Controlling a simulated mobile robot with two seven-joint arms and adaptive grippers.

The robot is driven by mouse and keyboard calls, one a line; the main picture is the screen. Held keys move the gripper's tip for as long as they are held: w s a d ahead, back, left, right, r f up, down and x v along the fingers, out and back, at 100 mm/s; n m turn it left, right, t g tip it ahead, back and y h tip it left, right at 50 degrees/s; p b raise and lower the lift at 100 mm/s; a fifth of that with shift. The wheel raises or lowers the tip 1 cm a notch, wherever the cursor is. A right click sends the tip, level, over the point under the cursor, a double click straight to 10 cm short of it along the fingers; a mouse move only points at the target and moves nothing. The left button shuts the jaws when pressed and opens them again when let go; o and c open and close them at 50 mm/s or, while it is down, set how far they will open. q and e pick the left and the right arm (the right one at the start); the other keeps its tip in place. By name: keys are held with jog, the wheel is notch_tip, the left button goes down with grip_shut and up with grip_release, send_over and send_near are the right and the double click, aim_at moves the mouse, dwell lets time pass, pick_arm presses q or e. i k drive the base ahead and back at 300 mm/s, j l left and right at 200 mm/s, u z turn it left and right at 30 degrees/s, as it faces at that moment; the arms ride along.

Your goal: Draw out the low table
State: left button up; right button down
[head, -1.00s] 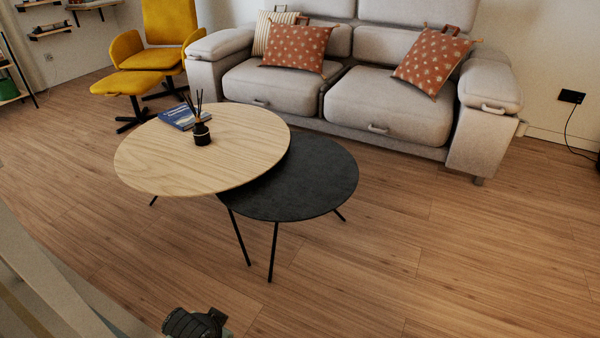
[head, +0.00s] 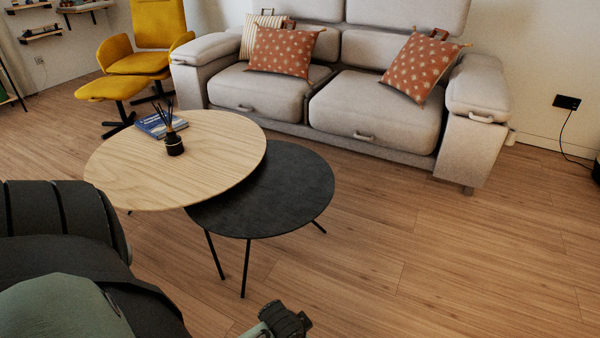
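The low table has a round, dark grey top (head: 285,195) on thin black legs and stands in the middle of the head view. Its back left part is hidden under a taller round table with a light wood top (head: 205,165). The right and front of the dark top are uncovered. A black reed diffuser (head: 174,144) and a blue book (head: 160,123) lie on the wood top. Dark and grey-green parts of my own arm fill the lower left and show at the bottom middle. I see no gripper fingers, and nothing of mine touches either table.
A light grey sofa (head: 375,120) with patterned cushions stands behind the tables. A yellow armchair (head: 148,62) and footstool (head: 111,88) are at the back left. The wood floor (head: 450,260) is clear in front and to the right. A black cable (head: 563,135) hangs at the right wall.

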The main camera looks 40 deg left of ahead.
aim_at(292, 185)
jog(key=i+l, duration=0.1)
jog(key=i, duration=3.3)
jog(key=i+u, duration=0.15)
jog(key=u, duration=0.35)
jog(key=i+u, duration=0.15)
jog(key=u, duration=0.3)
jog(key=i+l+u, duration=0.1)
jog(key=u, duration=2.25)
jog(key=l, duration=0.1)
